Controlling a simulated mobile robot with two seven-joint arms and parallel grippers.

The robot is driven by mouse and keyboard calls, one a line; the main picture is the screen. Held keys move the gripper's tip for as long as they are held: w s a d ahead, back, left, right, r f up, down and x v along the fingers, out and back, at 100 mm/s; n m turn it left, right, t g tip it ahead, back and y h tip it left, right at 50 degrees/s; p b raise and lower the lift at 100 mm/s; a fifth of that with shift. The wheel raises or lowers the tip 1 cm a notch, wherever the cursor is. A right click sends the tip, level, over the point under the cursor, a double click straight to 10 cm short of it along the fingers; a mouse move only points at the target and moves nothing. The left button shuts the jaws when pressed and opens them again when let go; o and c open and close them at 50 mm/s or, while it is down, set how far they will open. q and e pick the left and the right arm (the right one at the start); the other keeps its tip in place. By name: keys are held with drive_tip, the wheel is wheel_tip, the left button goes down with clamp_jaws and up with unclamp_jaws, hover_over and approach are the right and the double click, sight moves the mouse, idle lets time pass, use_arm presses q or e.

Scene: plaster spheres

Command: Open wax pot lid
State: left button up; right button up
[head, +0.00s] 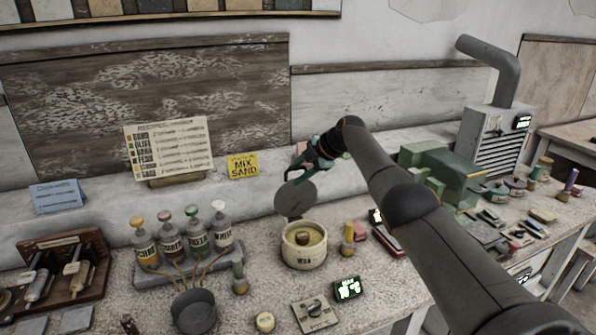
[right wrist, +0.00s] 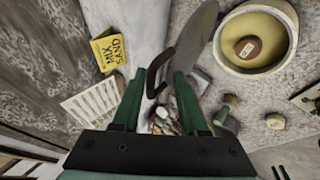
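The wax pot (head: 303,256) is a cream round pot with yellow wax and a brown lump in it. Its grey disc lid (head: 295,199) stands steeply tilted up at the pot's back edge, so the pot is uncovered. My right gripper (head: 304,164) is just above and behind the lid. In the right wrist view, the lid (right wrist: 200,35) shows nearly edge-on beside the pot (right wrist: 285,62). Its dark handle (right wrist: 152,80) lies between my right fingertips (right wrist: 160,76), which are apart with gaps showing. My left gripper is not in view.
Labelled bottles (head: 171,240) and a grey pan (head: 194,311) stand left of the pot. A yellow-topped cylinder (head: 348,238) stands close on its right. A yellow "MIX SAND" card (head: 243,166) leans behind. Green machinery (head: 440,170) is farther right.

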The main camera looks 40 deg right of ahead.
drive_tip(key=shift+s+r, duration=0.1)
drive_tip(key=shift+r, duration=0.25)
drive_tip(key=b+v, duration=0.2)
drive_tip(key=v, duration=1)
drive_tip(key=shift+s+f, duration=0.1)
drive_tip(key=shift+s, duration=0.05)
